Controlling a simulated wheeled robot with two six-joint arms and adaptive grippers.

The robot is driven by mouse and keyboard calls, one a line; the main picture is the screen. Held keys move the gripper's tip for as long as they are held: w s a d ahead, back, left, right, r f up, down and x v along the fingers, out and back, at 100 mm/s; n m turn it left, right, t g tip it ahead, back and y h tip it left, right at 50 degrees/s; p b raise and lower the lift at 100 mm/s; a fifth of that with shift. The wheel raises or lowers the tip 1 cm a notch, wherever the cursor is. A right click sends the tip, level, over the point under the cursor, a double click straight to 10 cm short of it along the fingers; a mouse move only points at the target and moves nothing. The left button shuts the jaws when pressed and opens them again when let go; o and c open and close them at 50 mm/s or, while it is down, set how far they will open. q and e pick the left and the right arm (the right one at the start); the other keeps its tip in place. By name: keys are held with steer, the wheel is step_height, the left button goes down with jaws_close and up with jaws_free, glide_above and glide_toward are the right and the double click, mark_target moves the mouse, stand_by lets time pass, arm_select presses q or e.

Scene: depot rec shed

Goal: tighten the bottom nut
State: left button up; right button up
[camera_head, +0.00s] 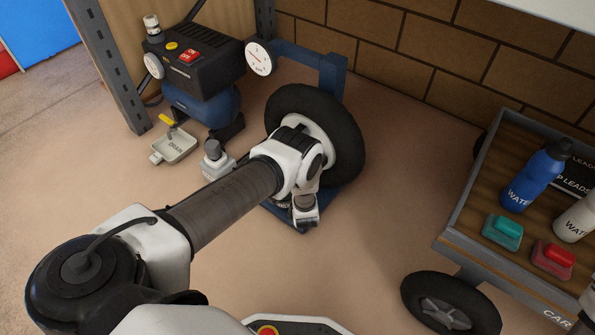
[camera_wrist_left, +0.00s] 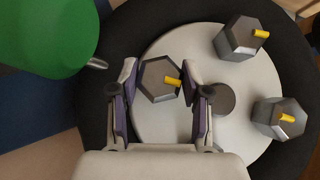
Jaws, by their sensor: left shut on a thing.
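The wheel has a black tyre (camera_head: 349,143) and a white hub (camera_wrist_left: 185,45), and it stands upright against a blue stand (camera_head: 332,78). In the left wrist view, a grey hexagonal nut with a yellow mark (camera_wrist_left: 158,78) sits on the hub between the fingers of my left gripper (camera_wrist_left: 160,95), which is shut on it. Two more nuts with yellow marks, an upper one (camera_wrist_left: 235,40) and a right one (camera_wrist_left: 277,118), sit on the hub. A round grey hub centre (camera_wrist_left: 222,99) is beside the right finger. In the head view my left arm hides the fingers and nuts.
A black and blue compressor (camera_head: 203,75) with a drain tray (camera_head: 174,147) stands left of the wheel. A cart (camera_head: 461,217) with bottles and small cases is at the right. A green object (camera_wrist_left: 50,35) is close by in the wrist view. Floor between wheel and cart is clear.

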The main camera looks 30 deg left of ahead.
arm_select(q)
steer(key=shift+d, duration=0.1)
stand_by(0.4)
steer(key=o, duration=1.1)
steer(key=shift+o, duration=0.2)
steer(key=v, duration=1.2)
steer(key=shift+f, duration=0.1)
